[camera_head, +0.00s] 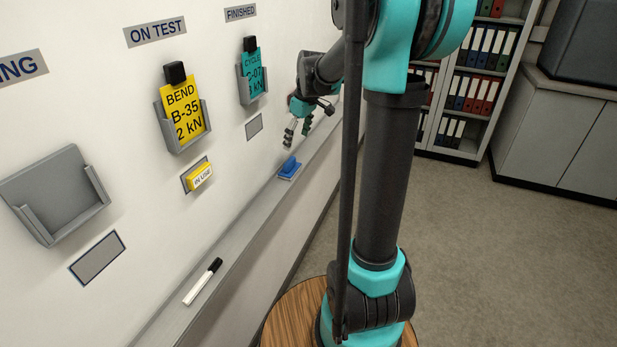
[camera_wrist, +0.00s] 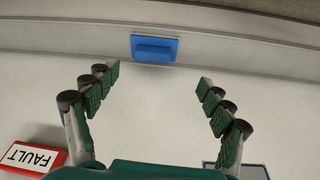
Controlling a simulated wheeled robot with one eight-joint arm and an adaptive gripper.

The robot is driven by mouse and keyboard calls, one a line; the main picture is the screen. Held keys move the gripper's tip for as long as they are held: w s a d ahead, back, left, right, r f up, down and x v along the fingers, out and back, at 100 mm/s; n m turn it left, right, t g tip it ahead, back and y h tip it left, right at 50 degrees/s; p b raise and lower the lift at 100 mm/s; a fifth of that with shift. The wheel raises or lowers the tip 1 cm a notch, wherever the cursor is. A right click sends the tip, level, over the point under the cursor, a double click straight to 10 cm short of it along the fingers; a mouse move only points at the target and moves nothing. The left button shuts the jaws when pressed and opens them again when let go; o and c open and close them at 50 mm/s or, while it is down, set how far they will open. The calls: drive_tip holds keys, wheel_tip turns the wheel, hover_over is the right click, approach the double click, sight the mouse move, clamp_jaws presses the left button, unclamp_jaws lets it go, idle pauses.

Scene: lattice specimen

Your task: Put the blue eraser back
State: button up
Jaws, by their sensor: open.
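The blue eraser (camera_head: 289,168) lies on the grey ledge (camera_head: 236,228) along the foot of the whiteboard in the head view. In the wrist view the blue eraser (camera_wrist: 154,48) shows at the top middle, beyond the fingertips and between their lines. My gripper (camera_head: 297,132) is above the ledge, close to the board, a little above and to the right of the eraser. In the wrist view my gripper (camera_wrist: 158,78) has its fingers spread wide with nothing between them. The fingers are apart from the eraser.
A black-and-white marker (camera_head: 203,281) lies further left on the ledge. A yellow IN USE block (camera_head: 199,177) sits on the board below a yellow BEND card (camera_head: 184,110). A red-edged FAULT block (camera_wrist: 35,157) is beside my left finger in the wrist view. Grey holders project from the board.

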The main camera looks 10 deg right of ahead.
drive_tip(key=s+d+f+m+t+h, duration=0.1)
drive_tip(key=s+f+m, duration=0.3)
drive_tip(key=s, duration=0.9)
drive_tip(key=s+d+f+m+t, duration=0.1)
drive_tip(key=s+f+m, duration=0.4)
drive_tip(key=s+f, duration=0.4)
drive_tip(key=s, duration=0.4)
drive_tip(key=shift+s+f+h, duration=0.15)
drive_tip(key=shift+s+h, duration=0.05)
drive_tip(key=shift+h, duration=0.2)
